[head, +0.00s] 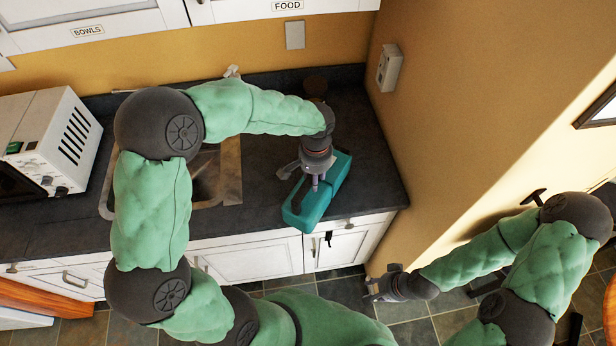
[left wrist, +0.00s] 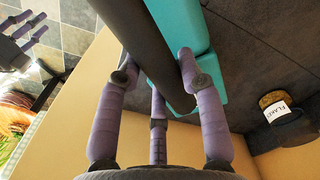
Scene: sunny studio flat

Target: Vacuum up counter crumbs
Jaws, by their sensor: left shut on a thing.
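A teal handheld vacuum (head: 330,190) with a dark handle is at the front right of the dark counter (head: 265,185). Its front end reaches the counter's front edge; I cannot tell if it touches the top. My left gripper (head: 312,178) is above it, its fingers shut around the dark handle (left wrist: 150,50), with the teal body (left wrist: 178,25) beyond in the left wrist view. My right gripper (head: 374,288) is empty, low in front of the cabinets, fingers spread; it also shows in the left wrist view (left wrist: 30,35). No crumbs can be made out.
A white microwave (head: 85,135) stands at the left on the counter. A metal sink (head: 230,170) lies partly hidden behind my left arm. A jar with a cork lid (left wrist: 272,99) stands at the back right. A yellow wall (head: 440,130) closes off the right end.

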